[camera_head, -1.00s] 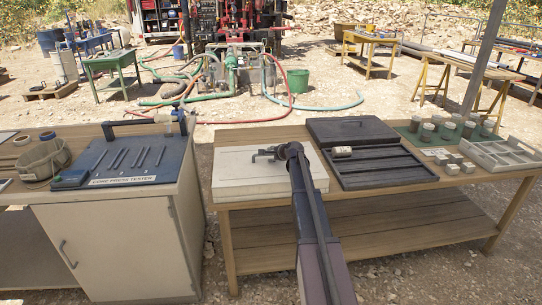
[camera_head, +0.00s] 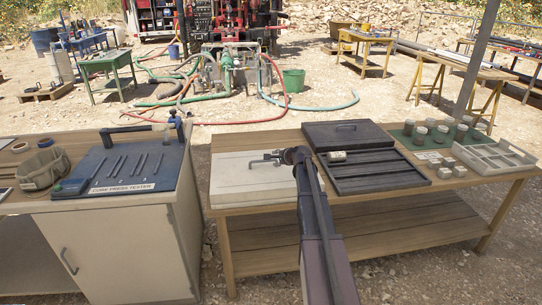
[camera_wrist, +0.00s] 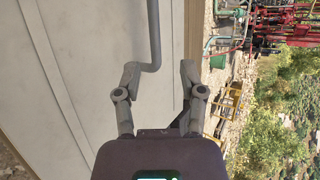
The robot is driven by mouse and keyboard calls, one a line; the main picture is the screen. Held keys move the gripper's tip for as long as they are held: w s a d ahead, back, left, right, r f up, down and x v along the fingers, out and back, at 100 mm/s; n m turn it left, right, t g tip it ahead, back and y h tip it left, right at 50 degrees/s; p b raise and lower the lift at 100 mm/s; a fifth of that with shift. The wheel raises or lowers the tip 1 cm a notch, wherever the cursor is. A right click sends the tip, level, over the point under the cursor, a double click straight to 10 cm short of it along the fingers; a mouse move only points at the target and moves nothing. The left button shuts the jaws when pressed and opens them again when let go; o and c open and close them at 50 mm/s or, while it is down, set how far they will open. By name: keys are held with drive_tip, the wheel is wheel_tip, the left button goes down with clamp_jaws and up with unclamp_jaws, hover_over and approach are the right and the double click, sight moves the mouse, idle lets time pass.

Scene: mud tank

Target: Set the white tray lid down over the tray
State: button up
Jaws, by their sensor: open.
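The white tray lid (camera_head: 232,172) is a flat, off-white slab with a thin grey handle (camera_head: 264,162) on top. It lies level at the left end of the wooden table. Whether a tray sits beneath it I cannot tell for sure. My gripper (camera_head: 290,155) is at the lid's right side, near the handle's right end. In the wrist view the pale lid (camera_wrist: 90,60) fills the left, with the bent grey handle (camera_wrist: 154,35) in front of my open gripper (camera_wrist: 160,80). The fingers are apart, with nothing clamped between them. My arm hides part of the lid's right side.
A pale divided tray (camera_head: 493,160), small grey blocks and several jars are farther right.

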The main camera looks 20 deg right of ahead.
drive_tip(key=shift+p+v, duration=0.8)
drive_tip(key=shift+v, duration=1.4)
drive_tip(key=s+a+f+n+g+y, duration=0.1)
drive_tip(key=s+a+f+n+g, duration=0.15)
drive_tip(key=a, duration=0.35)
drive_tip(key=s+a+f+n+g, duration=0.1)
drive_tip(key=s+a+n, duration=0.25)
drive_tip(key=a, duration=0.25)
drive_tip(key=s+a+f+n+g+h, duration=0.1)
drive_tip(key=s+a+n, duration=0.3)
drive_tip(key=s, duration=0.4)
drive_tip(key=s+a+f+n+g+h, duration=0.1)
drive_tip(key=s+a+f+n+g, duration=0.1)
drive_tip(key=s+a+n+g, duration=0.2)
drive_tip(key=s+a+f+n+g, duration=0.2)
drive_tip(key=s+a+n, duration=0.3)
drive_tip(key=s+a, duration=0.4)
drive_tip(key=s+g, duration=0.1)
drive_tip(key=s, duration=0.3)
drive_tip(key=shift+s+f+h, duration=0.25)
drive_tip(key=shift+f+h, duration=0.05)
drive_tip(key=shift+h, duration=0.1)
drive_tip(key=shift+a, duration=0.1)
